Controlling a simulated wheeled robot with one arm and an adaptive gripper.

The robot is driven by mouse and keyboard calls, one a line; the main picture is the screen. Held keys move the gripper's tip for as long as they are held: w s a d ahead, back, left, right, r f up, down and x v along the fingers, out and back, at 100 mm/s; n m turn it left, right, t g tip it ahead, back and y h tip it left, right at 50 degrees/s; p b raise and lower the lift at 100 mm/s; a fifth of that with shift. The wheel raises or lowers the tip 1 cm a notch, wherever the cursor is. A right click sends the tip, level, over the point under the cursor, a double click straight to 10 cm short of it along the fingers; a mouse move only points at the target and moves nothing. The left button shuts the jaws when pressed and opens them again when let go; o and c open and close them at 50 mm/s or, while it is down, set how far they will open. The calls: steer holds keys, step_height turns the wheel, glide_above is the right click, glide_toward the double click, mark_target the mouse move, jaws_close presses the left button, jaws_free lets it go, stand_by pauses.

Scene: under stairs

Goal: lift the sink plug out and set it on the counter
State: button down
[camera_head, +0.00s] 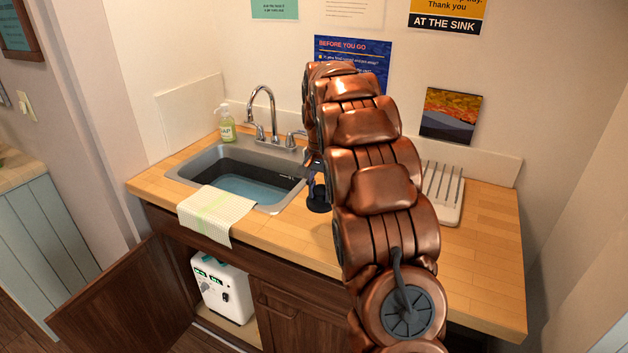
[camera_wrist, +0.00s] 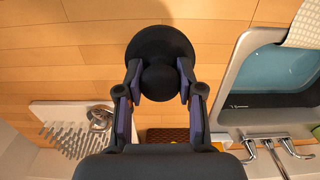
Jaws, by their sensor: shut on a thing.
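The black sink plug, a round disc with a knob, shows in the wrist view (camera_wrist: 160,35) between the fingertips of my gripper (camera_wrist: 160,80). My gripper is shut on its knob. In the head view the plug (camera_head: 318,206) is over the wooden counter (camera_head: 285,230), just right of the sink; I cannot tell whether it touches the wood. My arm hides most of my gripper (camera_head: 317,180) there. The sink (camera_head: 240,150) holds bluish water, and it also shows at the right of the wrist view (camera_wrist: 240,75).
A cloth (camera_head: 215,213) hangs over the sink's front edge. The faucet (camera_head: 262,100) and soap bottle (camera_head: 226,126) stand behind. A white slotted drying rack (camera_head: 448,210) lies right of my arm, with a metal item (camera_wrist: 100,117) on it. The counter's right front is clear. A cabinet door (camera_head: 125,300) hangs open below.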

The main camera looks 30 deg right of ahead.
steer(key=shift+d+r, duration=0.1)
steer(key=shift+d, duration=0.4)
steer(key=shift+w+a+f+b, duration=0.15)
steer(key=shift+f+b, duration=0.15)
steer(key=shift+f, duration=0.65)
steer(key=shift+f+b, duration=1.05)
steer(key=shift+f, duration=2.2)
steer(key=c, duration=0.7)
jaws_free()
steer(key=shift+o, duration=0.2)
steer(key=shift+r, duration=0.1)
steer(key=shift+c, duration=0.3)
steer(key=shift+r+p, duration=0.85)
steer(key=shift+r, duration=3.05)
